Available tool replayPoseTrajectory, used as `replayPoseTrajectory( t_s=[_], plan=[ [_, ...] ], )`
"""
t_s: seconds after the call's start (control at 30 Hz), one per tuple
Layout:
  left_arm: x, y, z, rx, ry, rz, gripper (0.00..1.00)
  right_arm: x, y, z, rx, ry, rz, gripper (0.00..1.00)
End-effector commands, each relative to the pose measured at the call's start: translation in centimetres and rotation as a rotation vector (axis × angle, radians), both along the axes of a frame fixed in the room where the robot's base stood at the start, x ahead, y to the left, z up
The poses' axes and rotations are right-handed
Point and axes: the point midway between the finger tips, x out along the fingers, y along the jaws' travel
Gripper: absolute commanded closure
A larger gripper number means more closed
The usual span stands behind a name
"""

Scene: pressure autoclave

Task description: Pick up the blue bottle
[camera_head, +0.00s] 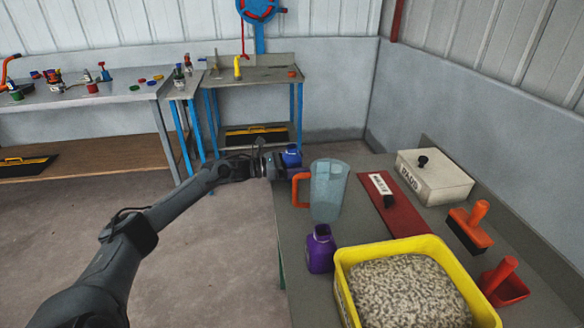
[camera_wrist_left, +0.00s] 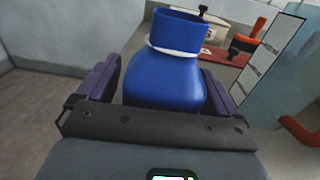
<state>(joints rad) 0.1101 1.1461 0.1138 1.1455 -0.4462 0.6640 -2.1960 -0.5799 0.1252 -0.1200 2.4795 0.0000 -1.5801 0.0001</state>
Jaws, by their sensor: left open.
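The blue bottle (camera_head: 292,156) stands near the far left corner of the grey table, partly hidden by my left gripper (camera_head: 277,165). In the left wrist view the blue bottle (camera_wrist_left: 165,75) is large, with a white ring around its neck, and its lower part is hidden behind the gripper body. My left gripper's fingers (camera_wrist_left: 161,90) are open, one on each side of the bottle. I cannot tell whether either finger touches it. My right gripper is not in view.
A clear jug (camera_head: 329,190) with an orange handle stands just right of the bottle. A purple bottle (camera_head: 320,249) and a yellow tub (camera_head: 345,285) of granules are nearer. A red mat (camera_head: 405,218) and a white box (camera_head: 436,178) lie farther right.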

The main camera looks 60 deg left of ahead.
Motion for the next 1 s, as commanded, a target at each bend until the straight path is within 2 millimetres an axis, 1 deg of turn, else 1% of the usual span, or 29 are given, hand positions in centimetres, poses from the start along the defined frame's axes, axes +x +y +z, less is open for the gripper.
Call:
replayPoseTrajectory(
  t_s=[0.03,0.07,0.2,0.47,0.5,0.67,0.77,0.87,1.0],
  plan=[
    [0.0,0.0,0.0,0.0,0.0,0.0,0.06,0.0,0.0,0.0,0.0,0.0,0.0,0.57],
    [0.0,0.0,0.0,0.0,0.0,0.0,0.11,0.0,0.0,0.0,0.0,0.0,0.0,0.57],
    [0.0,0.0,0.0,0.0,0.0,0.0,0.32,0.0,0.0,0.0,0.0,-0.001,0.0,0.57],
    [0.0,0.0,0.0,0.0,-0.001,0.0,0.72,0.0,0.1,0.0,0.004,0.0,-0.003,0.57],
    [0.0,0.0,0.2,0.001,-0.004,0.0,0.74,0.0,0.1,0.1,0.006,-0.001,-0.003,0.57],
    [0.0,0.0,0.2,0.001,-0.004,0.0,0.74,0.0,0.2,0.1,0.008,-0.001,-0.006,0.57],
    [0.0,0.0,0.6,0.001,-0.004,-0.001,0.74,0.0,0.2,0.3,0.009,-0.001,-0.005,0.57],
    [0.0,0.0,1.6,0.003,-0.003,-0.001,0.74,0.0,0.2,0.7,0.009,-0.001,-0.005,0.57],
    [0.0,0.0,3.8,0.005,-0.004,-0.001,0.74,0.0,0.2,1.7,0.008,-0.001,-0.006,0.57]
  ],
)
